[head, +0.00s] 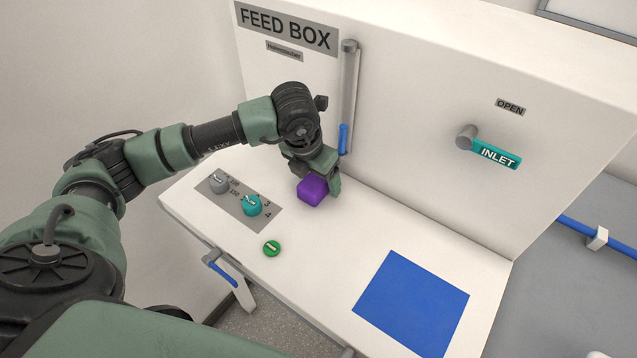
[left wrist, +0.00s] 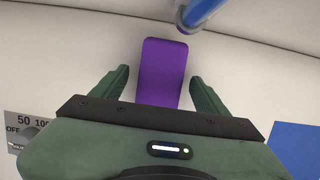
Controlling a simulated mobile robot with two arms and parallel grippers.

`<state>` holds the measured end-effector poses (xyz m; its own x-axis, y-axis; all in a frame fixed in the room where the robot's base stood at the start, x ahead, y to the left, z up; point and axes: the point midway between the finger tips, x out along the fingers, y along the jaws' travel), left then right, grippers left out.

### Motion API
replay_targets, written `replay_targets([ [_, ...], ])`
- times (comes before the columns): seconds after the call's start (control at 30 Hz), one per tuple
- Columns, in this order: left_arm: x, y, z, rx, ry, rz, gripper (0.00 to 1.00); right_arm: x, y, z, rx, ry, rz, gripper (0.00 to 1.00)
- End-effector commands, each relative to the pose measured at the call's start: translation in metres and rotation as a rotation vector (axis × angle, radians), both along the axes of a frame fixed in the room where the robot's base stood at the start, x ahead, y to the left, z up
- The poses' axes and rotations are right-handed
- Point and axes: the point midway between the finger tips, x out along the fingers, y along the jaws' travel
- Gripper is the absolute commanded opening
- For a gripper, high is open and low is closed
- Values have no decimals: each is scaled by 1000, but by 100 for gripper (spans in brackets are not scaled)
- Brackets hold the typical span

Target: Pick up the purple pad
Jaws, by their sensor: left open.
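The purple pad (head: 312,191) is a small block on the white ledge of the feed box, close to the upright panel. My left gripper (head: 318,178) is right over it, reaching down from above. In the left wrist view the purple pad (left wrist: 162,72) lies between the two fingers of the open left gripper (left wrist: 160,85), with a gap showing on each side. The pad's near end is hidden behind the gripper body. My right gripper is not in view.
Left of the pad are a grey knob (head: 218,184), a teal knob (head: 252,205) and a green button (head: 272,248). A blue-ended lever (head: 343,138) hangs on the panel just behind the pad. A blue square (head: 412,302) lies at right. The ledge between is clear.

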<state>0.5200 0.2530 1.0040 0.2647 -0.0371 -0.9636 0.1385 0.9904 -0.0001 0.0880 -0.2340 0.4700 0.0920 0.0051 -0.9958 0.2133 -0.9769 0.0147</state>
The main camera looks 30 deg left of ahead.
Motion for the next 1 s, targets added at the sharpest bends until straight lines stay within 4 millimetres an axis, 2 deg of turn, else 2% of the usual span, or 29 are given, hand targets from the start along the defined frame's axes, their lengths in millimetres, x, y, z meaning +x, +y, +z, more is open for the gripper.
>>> replay_targets([
  [0.1, 0, 0, 0, 0, 0, 0, 72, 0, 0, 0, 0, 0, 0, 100],
  [0.33, 0, 0, 0, 0, 0, 0, 9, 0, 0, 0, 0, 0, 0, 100],
  [0.63, 0, 0, 1, 0, 0, 0, 9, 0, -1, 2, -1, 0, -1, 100],
  [0.83, 0, 0, 9, 0, 0, 0, 9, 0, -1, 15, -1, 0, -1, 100],
  [0.93, -3, 1, 8, 1, -5, -1, 9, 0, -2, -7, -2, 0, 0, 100],
  [1.0, -2, 1, 24, 0, -8, -1, 9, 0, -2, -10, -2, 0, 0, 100],
])
